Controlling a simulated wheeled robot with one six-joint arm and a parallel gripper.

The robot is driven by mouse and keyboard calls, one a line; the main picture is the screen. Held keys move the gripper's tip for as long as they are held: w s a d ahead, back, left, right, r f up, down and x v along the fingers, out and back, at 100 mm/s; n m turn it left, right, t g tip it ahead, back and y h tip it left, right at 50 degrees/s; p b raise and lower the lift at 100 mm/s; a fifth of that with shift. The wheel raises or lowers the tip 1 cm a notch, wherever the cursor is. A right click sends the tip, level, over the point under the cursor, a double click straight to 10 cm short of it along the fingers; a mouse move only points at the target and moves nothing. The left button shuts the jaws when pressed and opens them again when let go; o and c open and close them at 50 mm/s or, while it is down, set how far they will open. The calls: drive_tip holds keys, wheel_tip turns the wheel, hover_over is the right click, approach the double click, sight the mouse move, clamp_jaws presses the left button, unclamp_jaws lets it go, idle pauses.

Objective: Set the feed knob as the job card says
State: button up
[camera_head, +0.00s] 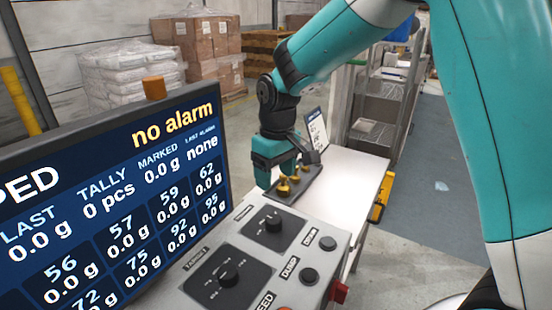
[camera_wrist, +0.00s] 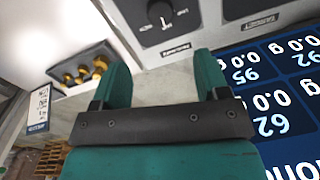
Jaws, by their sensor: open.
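A grey control panel (camera_head: 318,238) has two black dial knobs, a farther knob (camera_head: 272,222) and a nearer knob (camera_head: 229,275). Their small labels are hard to read. The farther knob also shows at the top of the wrist view (camera_wrist: 160,12), partly cut off. A white card (camera_head: 317,130) stands behind the gripper; it also shows in the wrist view (camera_wrist: 38,108). Its writing is too small to read. My gripper (camera_head: 277,175) is open and empty, beyond the panel's far end and apart from the knobs. Its two fingers show in the wrist view (camera_wrist: 162,75).
A dark holder (camera_head: 308,182) with several brass weights (camera_head: 284,187) sits just beyond the panel, close to my gripper. A large screen (camera_head: 110,190) reading "no alarm" borders the panel's left. Black buttons (camera_head: 328,243) and a red part (camera_head: 340,292) are at the right.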

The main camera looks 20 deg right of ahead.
wheel_tip(320, 180, up, 5)
drive_tip(key=shift+d+r, duration=0.1)
idle(0.4)
drive_tip(key=s+a+r+n+y, duration=0.1)
drive_tip(key=s+a, duration=0.1)
drive_tip(key=s, duration=1)
drive_tip(key=s+a+r+n+y, duration=0.1)
drive_tip(key=s+a+y, duration=0.1)
drive_tip(key=s, duration=1.1)
drive_tip(key=shift+a+y, duration=0.3)
drive_tip(key=shift+a, duration=0.45)
drive_tip(key=shift+c, duration=0.4)
